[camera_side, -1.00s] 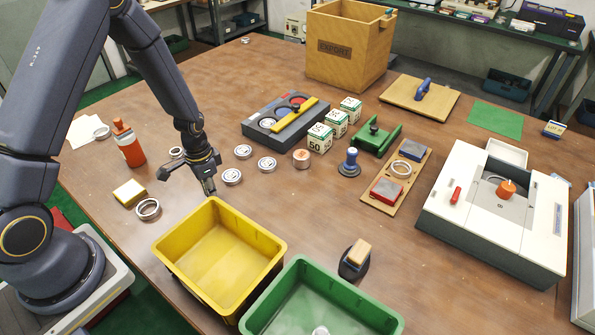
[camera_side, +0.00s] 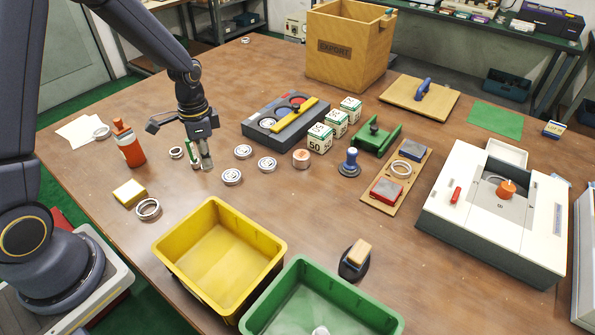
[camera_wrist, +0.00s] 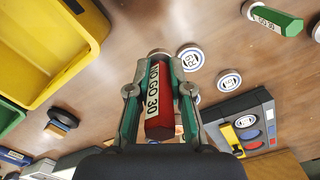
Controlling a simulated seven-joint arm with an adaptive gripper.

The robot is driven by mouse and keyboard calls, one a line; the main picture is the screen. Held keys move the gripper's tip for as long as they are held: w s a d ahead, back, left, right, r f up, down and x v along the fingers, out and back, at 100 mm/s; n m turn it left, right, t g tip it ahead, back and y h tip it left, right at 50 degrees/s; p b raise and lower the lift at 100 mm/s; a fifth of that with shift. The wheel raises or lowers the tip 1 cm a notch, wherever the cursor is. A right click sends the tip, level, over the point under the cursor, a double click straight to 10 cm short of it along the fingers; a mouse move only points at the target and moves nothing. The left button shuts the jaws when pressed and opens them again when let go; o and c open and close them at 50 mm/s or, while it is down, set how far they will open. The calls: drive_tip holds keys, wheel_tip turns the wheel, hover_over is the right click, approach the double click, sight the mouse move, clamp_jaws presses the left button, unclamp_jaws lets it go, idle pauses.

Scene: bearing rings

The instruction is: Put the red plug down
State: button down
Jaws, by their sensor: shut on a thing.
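My gripper (camera_side: 206,160) is upright and low over the table, behind the yellow bin. In the wrist view, my gripper (camera_wrist: 160,95) is shut on the red plug (camera_wrist: 160,124), with one finger on each side. The plug has a red body, a white label reading "NO GO 30" and a metal end beyond the fingertips. In the side view the fingers mostly hide it. I cannot tell whether its end touches the table. A green plug (camera_wrist: 278,20) labelled "GO 30" shows apart from it at the upper right of the wrist view.
White-topped discs (camera_side: 232,176) lie close on the right. A ring (camera_side: 148,208), yellow block (camera_side: 129,193) and orange bottle (camera_side: 129,148) are on the left.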

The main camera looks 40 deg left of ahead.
drive_tip(key=w+d+r+m, duration=0.15)
drive_tip(key=d+m, duration=0.35)
drive_tip(key=d, duration=0.6)
drive_tip(key=w+d+r+m, duration=0.1)
drive_tip(key=w+d+m, duration=0.2)
drive_tip(key=d+m, duration=0.55)
drive_tip(key=s+d+m, duration=0.2)
drive_tip(key=s+d, duration=0.4)
drive_tip(key=d, duration=0.6)
drive_tip(key=s+d+m, duration=0.2)
drive_tip(key=s+d, duration=0.4)
drive_tip(key=d, duration=0.7)
drive_tip(key=w+d+f, duration=0.8)
drive_tip(key=w+f, duration=0.1)
drive_tip(key=shift+w+d+f, duration=0.15)
drive_tip(key=shift+w+d, duration=0.15)
drive_tip(key=shift+d, duration=0.05)
drive_tip(key=shift+w+d+f, duration=0.2)
drive_tip(key=shift+f, duration=0.2)
drive_tip(key=shift+w+f, duration=0.1)
drive_tip(key=shift+f, duration=1.5)
drive_tip(key=shift+f, duration=0.1)
